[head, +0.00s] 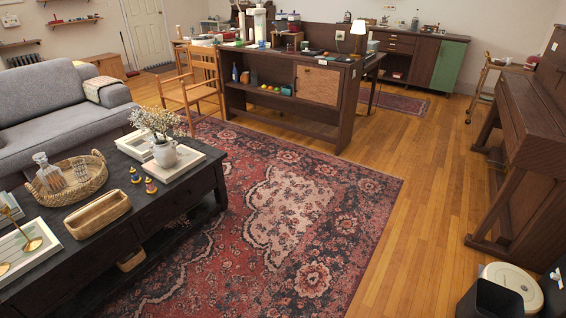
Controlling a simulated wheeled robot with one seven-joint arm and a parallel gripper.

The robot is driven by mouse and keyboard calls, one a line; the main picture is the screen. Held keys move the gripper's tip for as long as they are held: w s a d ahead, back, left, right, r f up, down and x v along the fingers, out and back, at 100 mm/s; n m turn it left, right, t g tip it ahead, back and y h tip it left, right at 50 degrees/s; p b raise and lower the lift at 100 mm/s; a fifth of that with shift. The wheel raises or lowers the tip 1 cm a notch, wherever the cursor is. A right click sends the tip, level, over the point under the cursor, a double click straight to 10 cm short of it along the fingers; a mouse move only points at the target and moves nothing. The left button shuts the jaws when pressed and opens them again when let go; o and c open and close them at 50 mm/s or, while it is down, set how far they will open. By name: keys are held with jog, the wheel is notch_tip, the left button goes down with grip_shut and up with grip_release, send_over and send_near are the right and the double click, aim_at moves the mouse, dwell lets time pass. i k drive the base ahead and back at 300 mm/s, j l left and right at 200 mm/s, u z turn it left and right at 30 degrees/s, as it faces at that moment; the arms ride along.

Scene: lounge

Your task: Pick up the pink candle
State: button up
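I cannot make out a pink candle in the head view. Many small items on the far desk (322,118) and on the far cabinet (405,62) are too small to tell apart. The dark coffee table (160,215) at the left holds a glass decanter (48,173) in a woven basket, a vase of dried flowers (164,153) and small colourful figures (150,187). My gripper is not in view.
A patterned red rug (300,220) and wooden floor (425,215) lie open in the middle. A grey sofa (50,112) stands at the left, a wooden chair (192,92) by the desk, and a dark wooden piano (528,130) at the right. A round white object (512,283) is at the lower right.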

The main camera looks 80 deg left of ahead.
aim_at(151, 190)
jog(key=u, duration=3.4)
jog(key=i+u, duration=0.1)
jog(key=i, duration=0.55)
jog(key=i+u, duration=0.1)
jog(key=i, duration=0.5)
jog(key=i+l+u, duration=0.1)
jog(key=i, duration=0.55)
jog(key=i+l+u, duration=0.15)
jog(key=i, duration=0.45)
